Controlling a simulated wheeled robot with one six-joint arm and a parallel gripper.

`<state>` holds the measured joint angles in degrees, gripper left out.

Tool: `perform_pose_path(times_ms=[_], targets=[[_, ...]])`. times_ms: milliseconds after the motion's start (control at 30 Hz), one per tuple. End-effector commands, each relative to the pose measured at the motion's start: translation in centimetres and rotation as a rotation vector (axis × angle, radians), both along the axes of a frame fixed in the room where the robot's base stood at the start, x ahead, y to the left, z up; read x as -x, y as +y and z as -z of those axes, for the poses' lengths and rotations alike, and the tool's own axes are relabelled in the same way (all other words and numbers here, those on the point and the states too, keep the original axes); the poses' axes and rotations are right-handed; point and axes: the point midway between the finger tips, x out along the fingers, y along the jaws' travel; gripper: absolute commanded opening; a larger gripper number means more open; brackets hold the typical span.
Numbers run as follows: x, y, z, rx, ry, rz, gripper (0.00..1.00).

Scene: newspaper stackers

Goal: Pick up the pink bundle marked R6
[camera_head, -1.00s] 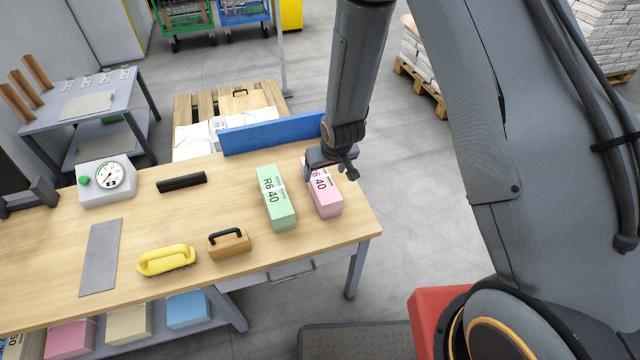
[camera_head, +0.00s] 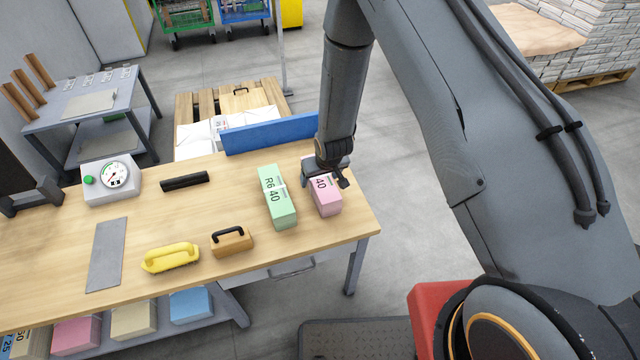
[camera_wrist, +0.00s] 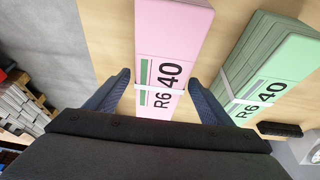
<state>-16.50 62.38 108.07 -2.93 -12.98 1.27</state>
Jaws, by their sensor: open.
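The pink bundle (camera_head: 326,197) marked R6 40 lies on the wooden workbench near its right end, its far part hidden by my gripper in the head view. In the wrist view the pink bundle (camera_wrist: 170,50) runs between the two fingers, with a white strap around it. My gripper (camera_wrist: 160,92) is open, one finger on each side of the bundle; I cannot tell whether they touch it. In the head view my gripper (camera_head: 328,178) is at the bundle's far end. A green bundle (camera_head: 277,198), also marked R6 40, lies just left of it.
The workbench (camera_head: 205,210) also holds a yellow brush (camera_head: 170,258), a wooden block with black handle (camera_head: 231,241), a black bar (camera_head: 185,181) and a gauge box (camera_head: 110,178). A blue board (camera_head: 270,134) stands along the far edge. The green bundle leaves a narrow gap beside the pink one.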

Motion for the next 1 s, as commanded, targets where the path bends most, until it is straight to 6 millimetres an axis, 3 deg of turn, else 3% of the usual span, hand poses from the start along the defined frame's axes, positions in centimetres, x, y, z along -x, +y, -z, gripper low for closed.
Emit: perform_pose_path(times_ms=[67,467,767,1000], targets=[[0.0,0.0,0.0,0.0,0.0,0.0,0.7],[0.0,0.0,0.0,0.0,0.0,0.0,0.02],[-0.1,0.0,-0.2,-0.001,-0.003,0.0,0.0],[-0.2,0.1,-2.0,-0.001,-0.004,0.0,0.0]])
